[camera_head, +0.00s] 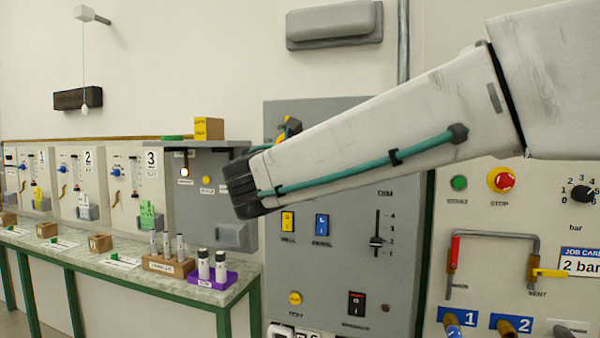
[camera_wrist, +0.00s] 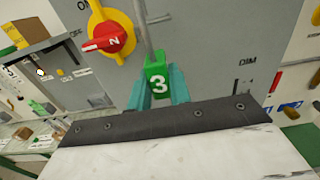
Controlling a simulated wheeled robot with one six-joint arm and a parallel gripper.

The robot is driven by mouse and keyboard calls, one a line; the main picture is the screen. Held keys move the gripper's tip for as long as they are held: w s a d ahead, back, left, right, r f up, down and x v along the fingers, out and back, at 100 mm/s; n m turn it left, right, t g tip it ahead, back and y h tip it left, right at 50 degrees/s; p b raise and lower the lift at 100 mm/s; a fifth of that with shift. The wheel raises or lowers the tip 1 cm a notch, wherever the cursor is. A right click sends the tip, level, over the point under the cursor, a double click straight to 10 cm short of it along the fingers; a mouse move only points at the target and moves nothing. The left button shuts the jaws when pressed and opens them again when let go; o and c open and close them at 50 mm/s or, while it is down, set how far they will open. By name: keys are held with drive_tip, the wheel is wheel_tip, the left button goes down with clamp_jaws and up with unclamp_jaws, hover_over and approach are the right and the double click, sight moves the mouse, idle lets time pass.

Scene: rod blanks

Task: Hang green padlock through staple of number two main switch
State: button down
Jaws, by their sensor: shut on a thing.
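A green padlock (camera_wrist: 156,82) marked 3 is held between the teal fingers of my gripper (camera_wrist: 160,90) in the wrist view. A long grey bar, apparently its shackle (camera_wrist: 143,32), rises from it past the top edge. The main switch (camera_wrist: 108,38) has a yellow plate and a red handle with a sideways mark, seemingly a 2, left of the shackle. A short thin metal piece (camera_wrist: 160,18), possibly the staple, shows right of the shackle; I cannot tell whether they touch or pass through. In the head view, my arm mostly hides the yellow switch (camera_head: 291,126) and hides the padlock.
The grey panel (camera_head: 335,270) also carries buttons and a DIM slider (camera_head: 376,235). At left, a green-legged bench (camera_head: 120,278) holds wooden blocks and a purple vial stand (camera_head: 213,279). A pressure panel (camera_head: 520,220) with a red stop button stands at right.

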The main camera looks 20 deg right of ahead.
drive_tip(key=w+d+f, duration=0.2)
drive_tip(key=w+d, duration=0.1)
drive_tip(key=w, duration=0.1)
drive_tip(key=shift+w+d, duration=0.25)
drive_tip(key=shift+w, duration=0.15)
idle(0.4)
drive_tip(key=c, duration=1.2)
unclamp_jaws()
